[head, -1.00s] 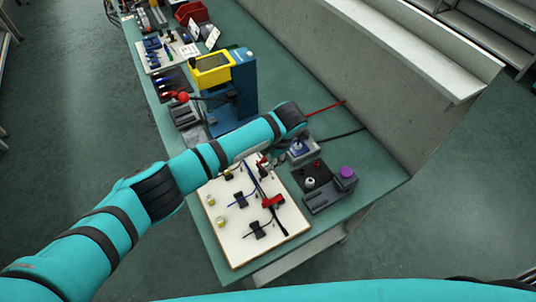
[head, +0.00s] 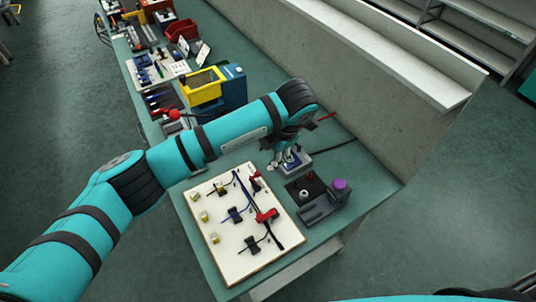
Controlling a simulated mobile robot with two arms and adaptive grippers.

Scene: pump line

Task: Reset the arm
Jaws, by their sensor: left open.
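My left arm comes in from the left and reaches over the green bench (head: 331,222). My left gripper (head: 281,162) points down beside a small grey box with a blue part on top (head: 297,163). The fingers are small and partly hidden by the wrist, and I see nothing held between them. I cannot tell whether they touch the box. My right gripper is not in view.
A white board (head: 225,244) with clips, wires and a red tool (head: 267,215) lies at the front. Right of it stands a dark fixture with a purple knob (head: 339,184). A wall (head: 345,85) runs along the right.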

